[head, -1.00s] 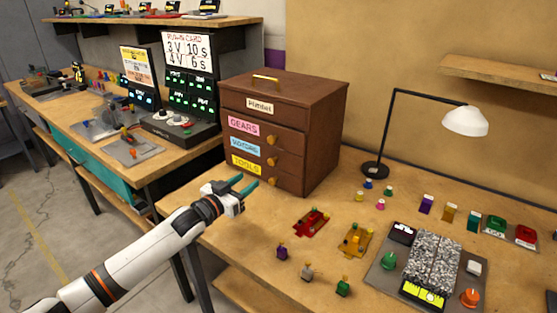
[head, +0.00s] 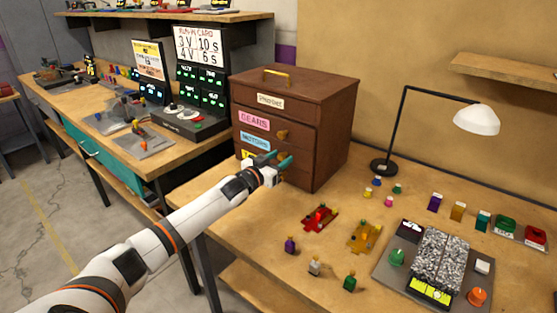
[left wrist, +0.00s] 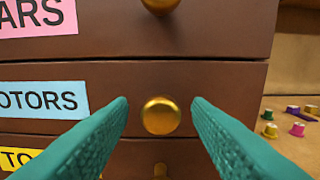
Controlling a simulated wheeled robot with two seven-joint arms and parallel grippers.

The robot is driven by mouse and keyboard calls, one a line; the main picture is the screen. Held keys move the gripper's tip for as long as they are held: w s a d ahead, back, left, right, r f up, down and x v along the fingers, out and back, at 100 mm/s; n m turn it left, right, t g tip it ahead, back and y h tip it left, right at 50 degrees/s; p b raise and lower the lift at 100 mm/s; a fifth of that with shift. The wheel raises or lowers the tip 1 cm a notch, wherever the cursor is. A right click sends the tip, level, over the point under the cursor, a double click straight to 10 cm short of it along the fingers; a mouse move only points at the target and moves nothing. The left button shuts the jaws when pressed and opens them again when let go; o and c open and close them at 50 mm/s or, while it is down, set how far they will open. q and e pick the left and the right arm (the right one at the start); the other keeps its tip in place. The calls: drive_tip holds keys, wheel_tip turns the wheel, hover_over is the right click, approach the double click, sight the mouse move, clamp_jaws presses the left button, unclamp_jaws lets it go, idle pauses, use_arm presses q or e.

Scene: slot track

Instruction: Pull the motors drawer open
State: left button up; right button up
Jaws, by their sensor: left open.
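The brown wooden drawer cabinet (head: 310,120) stands on the workbench. Its motors drawer (left wrist: 220,92), with a blue label reading MOTORS (left wrist: 45,99), is closed, flush with the front. The drawer's round brass knob (left wrist: 161,116) shows in the left wrist view between my left gripper's teal fingers. My left gripper (head: 276,158) is open in front of the cabinet, with a finger on each side of the knob and apart from it. My right gripper is not in view.
The gears drawer (head: 270,127) is closed above, its knob near the top of the wrist view. The tools label (left wrist: 20,158) shows below. Red and yellow car bodies (head: 320,218), small coloured parts and a lamp (head: 476,120) stand to the right.

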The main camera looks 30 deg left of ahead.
use_arm(q)
drive_tip(key=shift+c, duration=0.3)
clamp_jaws()
drive_tip(key=shift+s, duration=0.1)
drive_tip(key=shift+s+p, duration=0.2)
drive_tip(key=shift+p, duration=0.1)
drive_tip(key=s+a+p, duration=0.1)
drive_tip(key=s+p, duration=0.8)
drive_tip(key=s, duration=0.5)
drive_tip(key=shift+s, duration=0.35)
drive_tip(key=shift+a, duration=0.1)
drive_tip(key=shift+o, duration=0.3)
unclamp_jaws()
